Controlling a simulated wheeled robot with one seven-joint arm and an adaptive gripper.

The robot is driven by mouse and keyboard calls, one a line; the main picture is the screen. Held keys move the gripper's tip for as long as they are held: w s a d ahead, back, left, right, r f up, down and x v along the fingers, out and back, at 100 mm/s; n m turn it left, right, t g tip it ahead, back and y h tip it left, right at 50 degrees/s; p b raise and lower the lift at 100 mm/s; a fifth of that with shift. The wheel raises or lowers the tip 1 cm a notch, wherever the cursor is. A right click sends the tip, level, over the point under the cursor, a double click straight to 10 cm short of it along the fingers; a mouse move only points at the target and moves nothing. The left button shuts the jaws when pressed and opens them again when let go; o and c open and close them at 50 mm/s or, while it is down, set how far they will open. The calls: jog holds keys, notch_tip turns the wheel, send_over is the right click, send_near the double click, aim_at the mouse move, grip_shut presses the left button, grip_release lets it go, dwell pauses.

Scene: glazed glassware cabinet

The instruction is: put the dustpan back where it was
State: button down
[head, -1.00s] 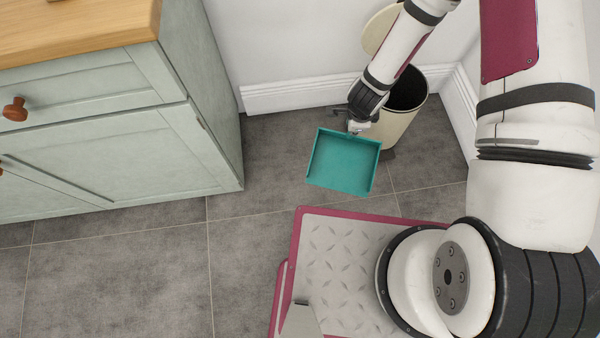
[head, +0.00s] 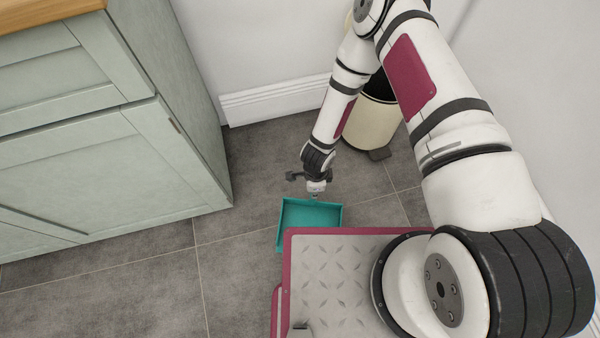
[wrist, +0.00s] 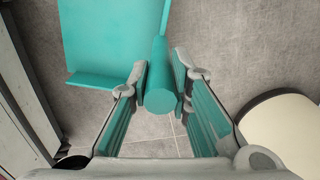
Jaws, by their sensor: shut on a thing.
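The teal dustpan (head: 310,214) is in the head view, just beyond the edge of my base, which hides its near part. Its pan (wrist: 110,35) and round handle (wrist: 160,85) show in the wrist view. My gripper (head: 316,188) is shut on the handle, with one finger on each side of it in the wrist view (wrist: 158,80). Whether the pan touches the floor or hangs above it, I cannot tell.
A green cabinet (head: 110,140) with a wooden top stands at the left. A cream bin (head: 370,122) with a dark pedal stands by the wall behind my arm. Grey floor tiles (head: 245,215) between the cabinet and my base are clear.

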jog(key=w+a+f+b, duration=0.2)
jog(key=w, duration=0.3)
jog(key=w+a+f+b, duration=0.2)
jog(key=w, duration=0.4)
jog(key=shift+f, duration=0.4)
jog(key=c, duration=1.5)
grip_release()
jog(key=shift+o, duration=0.2)
notch_tip(320, 180, up, 12)
jog(key=p, duration=0.4)
jog(key=shift+p, duration=0.4)
jog(key=shift+w, duration=0.15)
